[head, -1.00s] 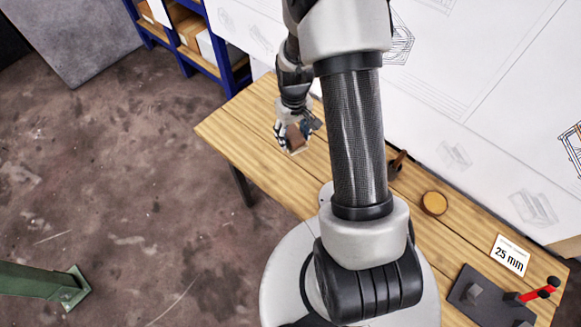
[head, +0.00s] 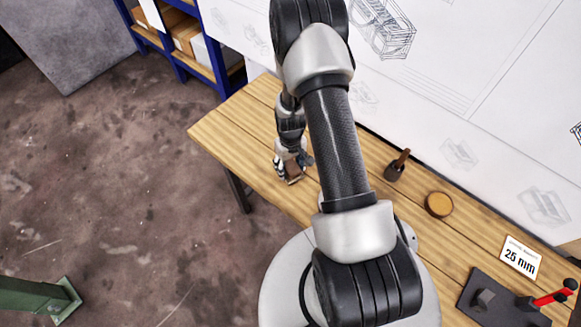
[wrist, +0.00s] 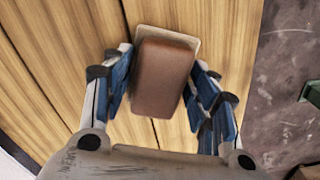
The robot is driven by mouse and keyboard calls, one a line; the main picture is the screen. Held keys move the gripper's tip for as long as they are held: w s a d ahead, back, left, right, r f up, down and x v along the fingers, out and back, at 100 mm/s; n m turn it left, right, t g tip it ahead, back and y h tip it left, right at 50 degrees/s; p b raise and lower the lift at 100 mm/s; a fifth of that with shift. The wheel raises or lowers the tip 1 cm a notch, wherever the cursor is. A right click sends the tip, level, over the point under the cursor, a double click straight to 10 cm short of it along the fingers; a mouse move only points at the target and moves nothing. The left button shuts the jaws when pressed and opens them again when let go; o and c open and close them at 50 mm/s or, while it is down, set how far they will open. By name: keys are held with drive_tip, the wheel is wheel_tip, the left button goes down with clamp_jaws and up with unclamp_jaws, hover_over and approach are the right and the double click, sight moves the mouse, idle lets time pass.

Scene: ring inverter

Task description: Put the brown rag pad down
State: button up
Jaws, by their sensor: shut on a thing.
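The brown rag pad (wrist: 163,78) is a rounded brown block on a thin pale backing. In the wrist view it sits between the blue-padded fingers of my gripper (wrist: 160,88), which is shut on it. In the head view my gripper (head: 290,172) is at the left part of the wooden table (head: 232,128), with the pad (head: 293,174) low over the planks. I cannot tell whether the pad touches the table.
A dark pot with a brown handle (head: 396,168), a round tan disc (head: 439,204), a "25 mm" card (head: 521,257) and a dark plate with a red-handled clamp (head: 497,299) are to the right. Bare planks surround the gripper. The table's front edge is close.

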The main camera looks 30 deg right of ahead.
drive_tip(key=shift+f, duration=0.25)
drive_tip(key=o, duration=0.5)
drive_tip(key=shift+f, duration=0.1)
drive_tip(key=o, duration=0.5)
wheel_tip(320, 180, up, 12)
drive_tip(key=r+p, duration=0.1)
drive_tip(key=p, duration=0.3)
wheel_tip(320, 180, up, 12)
drive_tip(key=t, duration=0.1)
hover_over(290, 165)
drive_tip(key=a, duration=0.3)
wheel_tip(290, 165, up, 9)
drive_tip(key=s+a+t, duration=0.1)
drive_tip(key=s+a, duration=0.2)
drive_tip(key=s+a+r+t, duration=0.1)
drive_tip(key=s+a+r, duration=0.1)
drive_tip(key=s+r, duration=0.2)
drive_tip(key=s+a+r, duration=0.2)
drive_tip(key=s+r, duration=0.2)
drive_tip(key=s, duration=0.3)
drive_tip(key=s+a+r+t, duration=0.1)
drive_tip(key=s+a+r, duration=0.1)
drive_tip(key=s+r, duration=0.3)
drive_tip(key=shift+s+a+n+t, duration=0.15)
drive_tip(key=shift+s+n+t, duration=0.15)
